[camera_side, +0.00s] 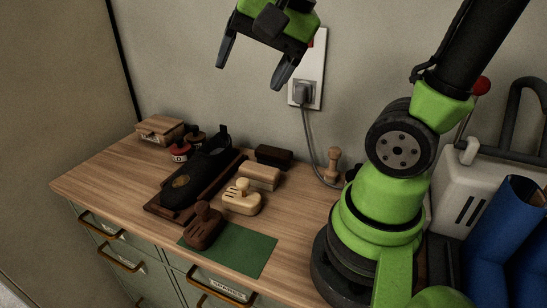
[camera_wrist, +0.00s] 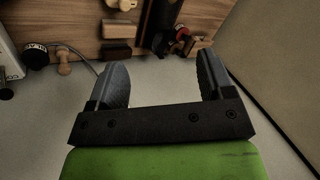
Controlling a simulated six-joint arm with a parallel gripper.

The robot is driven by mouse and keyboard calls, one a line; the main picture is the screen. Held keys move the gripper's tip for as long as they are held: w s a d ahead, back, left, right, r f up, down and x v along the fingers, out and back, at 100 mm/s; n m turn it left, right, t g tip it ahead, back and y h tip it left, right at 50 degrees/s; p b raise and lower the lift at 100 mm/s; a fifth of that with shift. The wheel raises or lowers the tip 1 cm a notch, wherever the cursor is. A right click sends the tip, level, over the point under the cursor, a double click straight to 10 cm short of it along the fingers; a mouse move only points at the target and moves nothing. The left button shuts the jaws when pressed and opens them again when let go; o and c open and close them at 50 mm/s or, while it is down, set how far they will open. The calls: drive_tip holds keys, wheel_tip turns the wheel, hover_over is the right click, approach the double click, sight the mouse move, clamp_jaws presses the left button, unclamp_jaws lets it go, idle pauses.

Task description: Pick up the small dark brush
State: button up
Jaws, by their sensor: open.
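A small dark brown brush (camera_side: 203,227) with a raised grip lies at the bench's front, partly on a green mat (camera_side: 245,250). A similar pale brush (camera_side: 241,199) lies just behind it, and its edge shows in the wrist view (camera_wrist: 122,4). Farther back are a pale block-shaped brush (camera_side: 259,177) and a dark block-shaped one (camera_side: 273,156), both also at the top of the wrist view. My gripper (camera_side: 252,75) is open and empty, high above the bench near the wall. Its spread fingers also show in the wrist view (camera_wrist: 162,62). The small dark brush is not visible there.
A black shoe (camera_side: 195,177) rests on a dark wooden stand left of the brushes. Small tins (camera_side: 180,152) and a wooden box (camera_side: 160,129) stand farther left. A wall socket (camera_side: 307,80) with a hanging cord and a wooden-handled tool (camera_side: 333,165) are behind.

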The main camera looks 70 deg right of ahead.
drive_tip(key=w+d+f+m+g, duration=0.2)
drive_tip(key=w+d+f+m, duration=0.1)
drive_tip(key=w+d+m, duration=0.3)
drive_tip(key=m+g, duration=0.4)
drive_tip(key=m, duration=1.4)
hover_over(274, 150)
drive_tip(key=f, duration=1.9)
drive_tip(key=shift+a+f, duration=0.2)
drive_tip(key=shift+f, duration=0.15)
drive_tip(key=shift+w+d+f, duration=0.1)
drive_tip(key=shift+f, duration=1.4)
drive_tip(key=shift+d+f, duration=0.1)
drive_tip(key=shift+f, duration=1.4)
drive_tip(key=c, duration=1)
